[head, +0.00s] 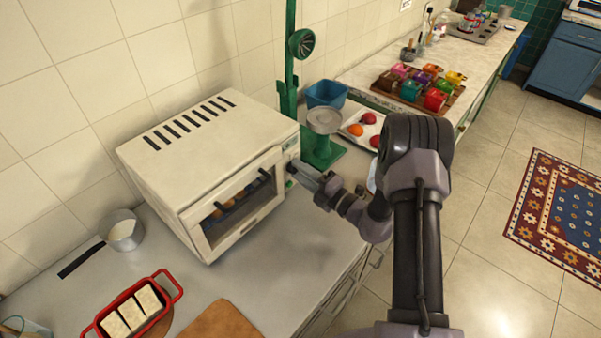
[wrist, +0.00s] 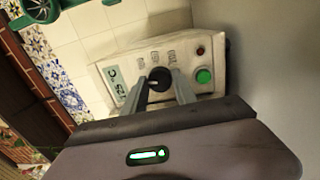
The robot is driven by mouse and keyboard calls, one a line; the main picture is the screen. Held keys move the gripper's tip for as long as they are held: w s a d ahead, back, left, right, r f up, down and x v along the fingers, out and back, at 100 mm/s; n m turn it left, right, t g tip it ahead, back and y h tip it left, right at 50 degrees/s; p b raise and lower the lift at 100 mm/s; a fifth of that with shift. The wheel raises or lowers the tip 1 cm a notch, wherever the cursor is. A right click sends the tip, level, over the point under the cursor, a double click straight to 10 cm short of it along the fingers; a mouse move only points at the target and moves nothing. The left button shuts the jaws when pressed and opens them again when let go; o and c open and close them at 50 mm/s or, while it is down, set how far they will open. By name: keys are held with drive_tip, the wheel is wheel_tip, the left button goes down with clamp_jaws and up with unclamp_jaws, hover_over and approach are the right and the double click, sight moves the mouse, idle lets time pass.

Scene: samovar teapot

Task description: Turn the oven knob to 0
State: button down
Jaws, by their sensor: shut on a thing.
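The white oven (head: 215,165) stands on the counter against the tiled wall, its door closed with food showing behind the glass. In the wrist view its control panel (wrist: 116,70) has a small display that seems to read 15 °C, a black round knob (wrist: 159,78), a green button (wrist: 204,76) and a small red light (wrist: 200,52). My gripper (wrist: 166,84) is shut on the knob, one finger on each side of it. In the head view my gripper (head: 300,168) reaches the oven's right front side, and the knob is too small to make out there.
A green stand with a grey pan (head: 323,121) is just right of the oven. Behind it are a blue bin (head: 326,94) and a tray of fruit (head: 352,128). A metal pot (head: 124,232) and a red dish (head: 106,309) sit left and front.

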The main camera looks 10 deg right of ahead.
drive_tip(key=shift+n, duration=0.9)
drive_tip(key=c, duration=1)
unclamp_jaws()
drive_tip(key=p+v, duration=0.2)
drive_tip(key=v, duration=1.5)
drive_tip(key=shift+d, duration=0.3)
drive_tip(key=shift+s, duration=0.1)
